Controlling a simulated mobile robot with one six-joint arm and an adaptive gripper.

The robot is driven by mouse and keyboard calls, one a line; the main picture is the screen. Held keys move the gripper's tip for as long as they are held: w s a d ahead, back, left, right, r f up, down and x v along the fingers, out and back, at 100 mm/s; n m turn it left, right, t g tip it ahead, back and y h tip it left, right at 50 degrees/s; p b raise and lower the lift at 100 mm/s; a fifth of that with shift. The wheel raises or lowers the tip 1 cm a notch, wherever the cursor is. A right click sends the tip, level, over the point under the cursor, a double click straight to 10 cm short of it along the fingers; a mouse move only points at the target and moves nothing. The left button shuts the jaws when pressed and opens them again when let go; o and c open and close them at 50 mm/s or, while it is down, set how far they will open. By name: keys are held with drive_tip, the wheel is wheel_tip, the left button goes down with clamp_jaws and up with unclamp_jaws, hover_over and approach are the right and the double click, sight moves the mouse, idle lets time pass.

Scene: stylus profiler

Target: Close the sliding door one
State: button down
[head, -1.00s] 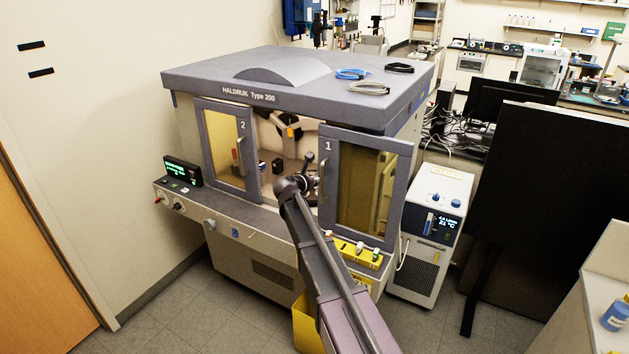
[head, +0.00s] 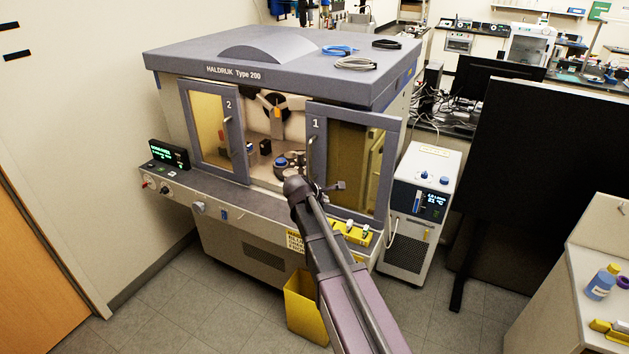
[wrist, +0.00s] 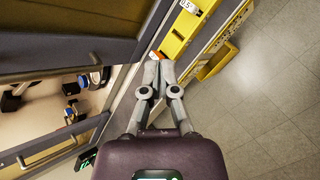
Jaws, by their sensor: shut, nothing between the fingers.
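Sliding door one (head: 352,165) is the grey-framed, tinted glass panel marked 1 on the right front of the profiler. Its upright handle (head: 313,168) is on its left edge. An open gap left of it shows the chamber inside. My gripper (head: 341,186) is shut and empty, in front of the door's lower left part, just right of the handle. In the wrist view the shut fingers (wrist: 160,62) point along the front ledge beside the door frame (wrist: 65,58). Contact with door or handle cannot be told. My arm hides part of the lower opening.
Door two (head: 214,125) stands at the left of the opening. A yellow bin (head: 305,305) is on the floor. A white chiller (head: 422,215) stands to the right. Floor is free in front.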

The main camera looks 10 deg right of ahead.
drive_tip(key=s+a+f+m+g+y+b, duration=0.1)
drive_tip(key=s+f+m+g+y, duration=0.2)
drive_tip(key=s, duration=1)
drive_tip(key=s+a+f+m+g+y+b, duration=0.2)
drive_tip(key=s+f+m, duration=0.4)
drive_tip(key=s+m, duration=0.7)
drive_tip(key=shift+f+g+y, duration=0.35)
drive_tip(key=shift+g+y, duration=0.35)
drive_tip(key=shift+y, duration=0.2)
drive_tip(key=shift+w+d, duration=0.1)
